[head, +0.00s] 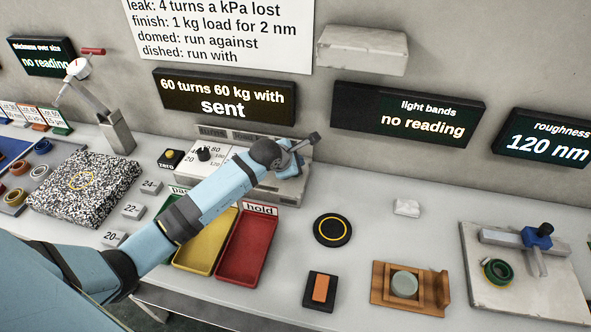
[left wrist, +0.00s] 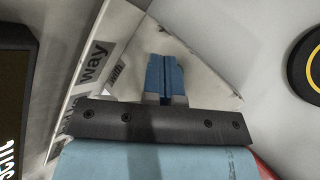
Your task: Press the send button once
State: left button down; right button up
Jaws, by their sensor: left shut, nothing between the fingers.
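My left arm reaches across the bench in the head view, and my left gripper (head: 305,143) is at the right end of the grey control box (head: 284,190). In the left wrist view the blue fingers (left wrist: 165,78) are closed together, empty, over the pale top of the box. I cannot make out the send button; the arm and gripper cover part of the box. I cannot tell whether the fingertips touch it. The display (head: 225,97) behind the box reads "60 turns 60 kg with sent". My right gripper is out of view.
Yellow (head: 196,258) and red (head: 243,258) trays lie in front of the box. A black round pad (head: 332,230), a wooden holder (head: 381,290) and a grey plate (head: 500,275) are to the right. A speckled block (head: 70,190) is left.

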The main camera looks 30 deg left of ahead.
pick_arm(q)
jog(key=shift+r+p, duration=1.5)
jog(key=shift+r, duration=1.05)
